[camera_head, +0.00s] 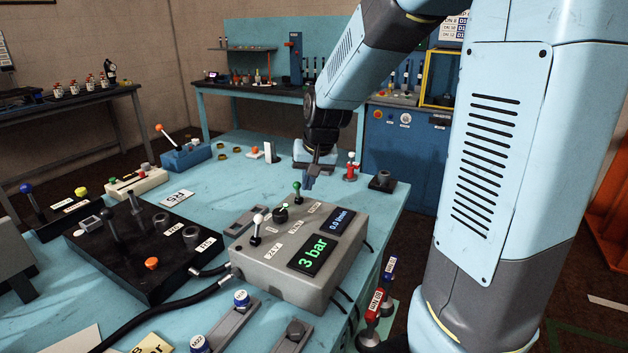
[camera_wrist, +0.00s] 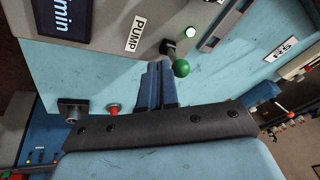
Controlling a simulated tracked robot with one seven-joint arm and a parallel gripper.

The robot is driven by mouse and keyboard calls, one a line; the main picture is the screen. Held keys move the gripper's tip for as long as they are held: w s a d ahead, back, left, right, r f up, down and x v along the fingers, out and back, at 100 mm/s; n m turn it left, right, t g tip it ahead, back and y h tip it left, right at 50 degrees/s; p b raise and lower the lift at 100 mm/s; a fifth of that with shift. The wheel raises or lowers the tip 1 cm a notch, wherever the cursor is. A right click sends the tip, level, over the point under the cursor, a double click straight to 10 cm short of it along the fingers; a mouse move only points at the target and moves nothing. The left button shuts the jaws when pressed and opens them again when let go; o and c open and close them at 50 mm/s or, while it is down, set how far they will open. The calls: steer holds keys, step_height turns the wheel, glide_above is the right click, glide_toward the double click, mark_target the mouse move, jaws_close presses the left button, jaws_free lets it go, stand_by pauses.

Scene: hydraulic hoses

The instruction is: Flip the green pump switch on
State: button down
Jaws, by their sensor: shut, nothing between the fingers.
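The pump switch is a short lever with a green ball knob (camera_head: 296,186) on the grey control box (camera_head: 262,272). In the wrist view, the green knob (camera_wrist: 181,68) stands beside a white PUMP label (camera_wrist: 134,33). My gripper (camera_head: 312,180) is shut and empty, pointing down just behind and to the right of the knob. In the wrist view, my gripper's fingertips (camera_wrist: 158,68) are just left of the knob. I cannot tell whether they touch it.

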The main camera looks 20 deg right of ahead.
steer(key=shift+d, duration=0.1)
steer(key=shift+s+d+r, duration=0.1)
steer(key=shift+d+r, duration=0.05)
steer(key=shift+d, duration=0.15)
steer(key=d+r, duration=0.1)
steer(key=s+d, duration=0.1)
steer(key=d, duration=0.1)
steer(key=shift+r, duration=0.4)
steer(key=s+a+v, duration=0.1)
steer(key=v, duration=0.7)
steer(key=shift+d+r, duration=0.2)
steer(key=shift+r, duration=0.05)
steer(key=shift+s, duration=0.15)
